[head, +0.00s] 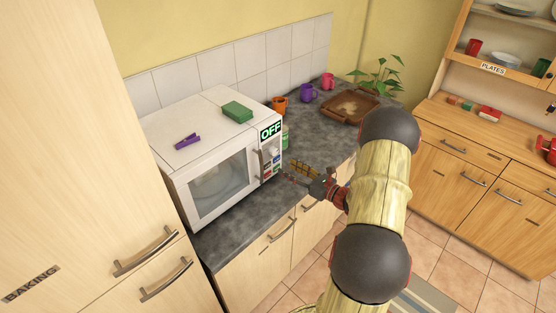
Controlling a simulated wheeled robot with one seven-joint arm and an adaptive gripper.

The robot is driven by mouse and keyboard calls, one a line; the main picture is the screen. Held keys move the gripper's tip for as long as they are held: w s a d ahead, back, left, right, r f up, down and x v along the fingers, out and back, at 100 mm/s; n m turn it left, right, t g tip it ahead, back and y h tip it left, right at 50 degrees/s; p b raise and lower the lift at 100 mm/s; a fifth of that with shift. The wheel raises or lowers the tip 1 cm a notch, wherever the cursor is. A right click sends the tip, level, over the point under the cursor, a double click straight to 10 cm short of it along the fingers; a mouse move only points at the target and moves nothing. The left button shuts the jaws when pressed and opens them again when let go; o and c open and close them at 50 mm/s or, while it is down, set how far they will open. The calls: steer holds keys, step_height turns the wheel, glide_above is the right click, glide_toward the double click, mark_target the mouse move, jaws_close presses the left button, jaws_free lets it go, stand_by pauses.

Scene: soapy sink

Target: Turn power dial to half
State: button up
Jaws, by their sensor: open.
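The white microwave (195,188) stands on the grey counter with its door shut. Its control panel (271,157) is on the right of its front, below a display (271,130) that reads OFF in green letters. Small coloured controls show on the panel, but I cannot pick out the power dial or its setting. My gripper (290,177) is open, to the right of the panel and in front of the microwave. It appears empty, and its fingertips look apart from the panel. The fingers are small and dark in this view.
A green block (237,112) and a purple clip (187,142) lie on the microwave. A yellow gridded item (302,169) is behind my gripper. Orange (279,106), purple (307,93) and pink (328,80) mugs and a brown tray (338,117) stand farther back on the counter.

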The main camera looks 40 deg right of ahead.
mark_target(276, 153)
steer(key=shift+m+t+h, duration=0.3)
steer(key=shift+m+t, duration=0.1)
steer(key=shift+m, duration=0.4)
steer(key=w, duration=0.2)
steer(key=w+r, duration=0.1)
steer(key=w, duration=0.2)
steer(key=w+d, duration=0.1)
steer(key=w, duration=0.2)
steer(key=shift+r, duration=0.3)
steer(key=shift+c, duration=0.4)
steer(key=c, duration=1.1)
